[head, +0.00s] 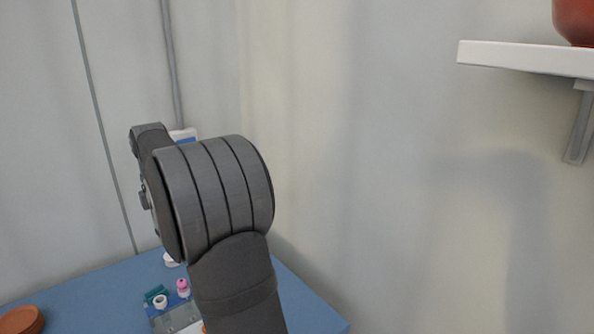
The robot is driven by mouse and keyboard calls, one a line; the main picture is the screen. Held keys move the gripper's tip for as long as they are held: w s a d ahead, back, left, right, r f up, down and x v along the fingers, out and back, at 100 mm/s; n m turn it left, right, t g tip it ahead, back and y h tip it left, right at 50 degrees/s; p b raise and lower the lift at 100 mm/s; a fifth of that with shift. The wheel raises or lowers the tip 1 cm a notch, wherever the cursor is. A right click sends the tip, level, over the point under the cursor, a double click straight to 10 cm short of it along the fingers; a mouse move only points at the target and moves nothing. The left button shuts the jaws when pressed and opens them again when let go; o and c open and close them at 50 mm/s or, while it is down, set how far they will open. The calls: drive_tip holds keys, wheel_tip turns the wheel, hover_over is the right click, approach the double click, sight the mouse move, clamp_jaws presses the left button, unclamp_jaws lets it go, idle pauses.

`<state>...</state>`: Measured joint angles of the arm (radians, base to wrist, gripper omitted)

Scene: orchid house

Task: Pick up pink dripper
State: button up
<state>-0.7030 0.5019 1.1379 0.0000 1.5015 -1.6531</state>
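A small pink-topped item, which looks like the pink dripper (183,284), stands on the blue table at the lower left, just left of my forearm. Its lower part is pale and too small to make out well. My dark grey arm rises through the middle of the view and bends over to the left, above and behind the dripper. My gripper does not show clearly; the arm links hide that end.
Beside the dripper are a white ring-shaped piece (160,301), a teal item (155,293) and a grey tray (177,319), partly behind my arm. A terracotta saucer (22,320) lies at far left. A white shelf (520,58) with a red pot (576,20) hangs upper right.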

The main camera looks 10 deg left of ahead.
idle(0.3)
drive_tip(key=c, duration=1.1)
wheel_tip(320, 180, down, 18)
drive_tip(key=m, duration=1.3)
